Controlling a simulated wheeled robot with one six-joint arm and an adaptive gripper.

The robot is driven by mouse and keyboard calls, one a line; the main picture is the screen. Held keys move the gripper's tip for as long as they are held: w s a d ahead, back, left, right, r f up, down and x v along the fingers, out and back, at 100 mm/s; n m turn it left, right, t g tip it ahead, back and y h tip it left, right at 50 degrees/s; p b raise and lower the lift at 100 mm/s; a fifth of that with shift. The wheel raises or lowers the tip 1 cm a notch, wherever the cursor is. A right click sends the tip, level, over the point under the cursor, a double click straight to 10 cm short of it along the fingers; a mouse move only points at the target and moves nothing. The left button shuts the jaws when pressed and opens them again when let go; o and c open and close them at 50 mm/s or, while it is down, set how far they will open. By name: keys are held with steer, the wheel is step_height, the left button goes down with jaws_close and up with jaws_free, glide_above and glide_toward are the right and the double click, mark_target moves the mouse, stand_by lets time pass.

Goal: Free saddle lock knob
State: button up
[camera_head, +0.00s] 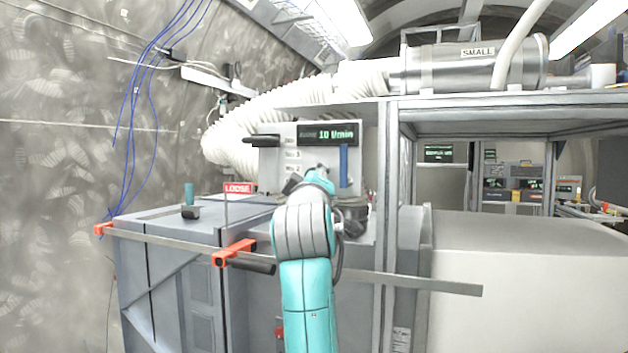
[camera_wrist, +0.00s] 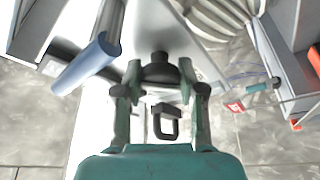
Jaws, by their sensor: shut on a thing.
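My gripper (camera_wrist: 160,88) is shut on a dark round knob (camera_wrist: 160,69) in the wrist view, with one finger on each side of it. I cannot read a label on the knob, so I cannot confirm it is the saddle lock knob. A black loop-shaped handle (camera_wrist: 168,122) shows between the fingers, nearer the palm in the picture. In the head view my gripper (camera_head: 316,176) is up against the front of a pale instrument (camera_head: 280,160) with a lit display; my own arm hides the knob there.
A red LOOSE flag (camera_head: 238,188) and a teal cylinder (camera_head: 189,194) stand left on the grey cabinet (camera_head: 170,225). A metal rail with an orange clamp (camera_head: 234,252) crosses in front.

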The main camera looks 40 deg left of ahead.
steer(key=n+g, duration=0.1)
steer(key=n, duration=0.4)
steer(key=shift+g, duration=0.4)
steer(key=shift+n+g+h, duration=0.3)
steer(key=shift+n+g, duration=0.3)
steer(key=shift+n, duration=1.1)
steer(key=o, duration=1.1)
steer(key=shift+o, duration=0.2)
steer(key=shift+r, duration=0.1)
steer(key=v, duration=1.2)
